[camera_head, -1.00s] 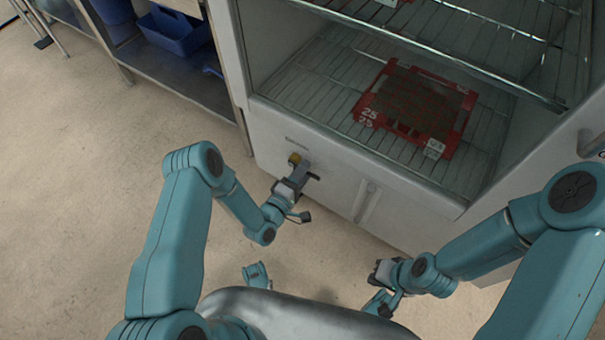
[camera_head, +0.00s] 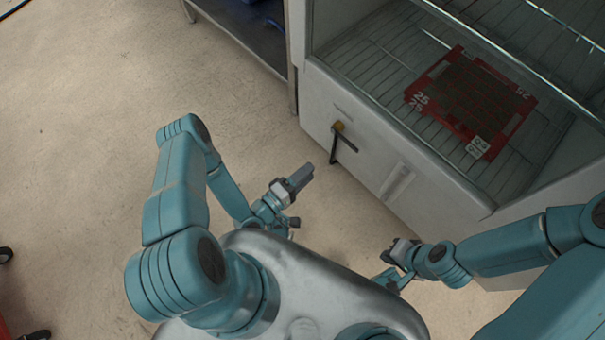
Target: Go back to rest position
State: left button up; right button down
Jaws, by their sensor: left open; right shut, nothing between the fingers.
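My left gripper (camera_head: 298,198) is open and empty, low above the floor in front of the white cabinet. It is apart from the dark handle (camera_head: 342,148) with a yellow-brown knob on the cabinet's lower front. My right gripper (camera_head: 391,253) is shut and empty, near the right side of my silver body, in front of the cabinet. Its fingers are small in this view. Both arms are bent at the elbow, and neither gripper touches the cabinet.
The white cabinet (camera_head: 402,172) is open above its lower panel. A red seed tray (camera_head: 484,146) lies on its lower wire shelf (camera_head: 352,60). A metal table (camera_head: 243,45) stands at the upper left.

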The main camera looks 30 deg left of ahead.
pick_arm(q)
jog(key=shift+s+a, duration=0.15)
jog(key=shift+s, duration=0.35)
dwell(0.3)
